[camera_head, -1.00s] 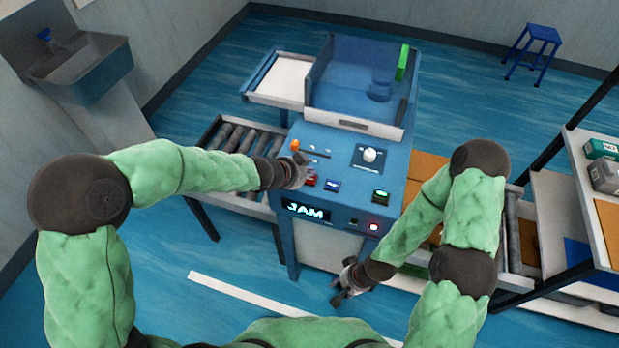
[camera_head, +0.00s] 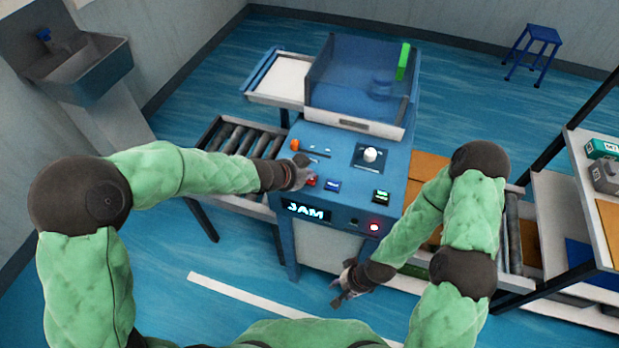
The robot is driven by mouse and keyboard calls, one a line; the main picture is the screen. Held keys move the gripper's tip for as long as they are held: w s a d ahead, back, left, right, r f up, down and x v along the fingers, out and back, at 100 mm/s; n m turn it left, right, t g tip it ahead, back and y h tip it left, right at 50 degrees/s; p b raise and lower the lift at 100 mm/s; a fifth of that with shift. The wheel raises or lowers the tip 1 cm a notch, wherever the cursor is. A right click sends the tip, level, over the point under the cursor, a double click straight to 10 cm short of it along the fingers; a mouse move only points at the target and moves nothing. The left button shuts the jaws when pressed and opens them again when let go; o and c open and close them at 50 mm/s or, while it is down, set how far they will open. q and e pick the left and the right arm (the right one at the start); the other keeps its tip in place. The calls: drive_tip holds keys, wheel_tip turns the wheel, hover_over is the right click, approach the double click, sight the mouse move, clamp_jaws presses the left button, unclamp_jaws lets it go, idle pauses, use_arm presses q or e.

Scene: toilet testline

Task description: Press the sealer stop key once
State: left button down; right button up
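The blue sealer machine (camera_head: 318,240) stands in the middle, its sloped panel facing me. A red key (camera_head: 312,182) sits on the panel, partly hidden by my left gripper. A blue key (camera_head: 333,187) and a green key (camera_head: 381,196) are to its right. My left gripper (camera_head: 304,174) is over the panel's left side, right at the red key; I cannot tell whether it touches it, and its fingers are too small to read. My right gripper (camera_head: 341,293) hangs low in front of the machine, clear of the panel, with its fingers apart and nothing between them.
The display (camera_head: 306,211) reads JAM, and a red lamp (camera_head: 374,227) glows beside it. An orange knob (camera_head: 295,145) and a white dial (camera_head: 370,155) are higher on the panel. Roller conveyors (camera_head: 240,141) flank the machine. A shelf (camera_head: 590,215) stands at right.

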sight(308, 181)
use_arm(q)
drive_tip(key=shift+f+b, duration=0.3)
drive_tip(key=shift+f, duration=0.05)
idle(0.3)
drive_tip(key=shift+r, duration=0.1)
drive_tip(key=shift+r+p, duration=0.7)
drive_tip(key=shift+p, duration=0.15)
wheel_tip(308, 181, up, 5)
drive_tip(key=p, duration=0.5)
idle(0.3)
idle(0.6)
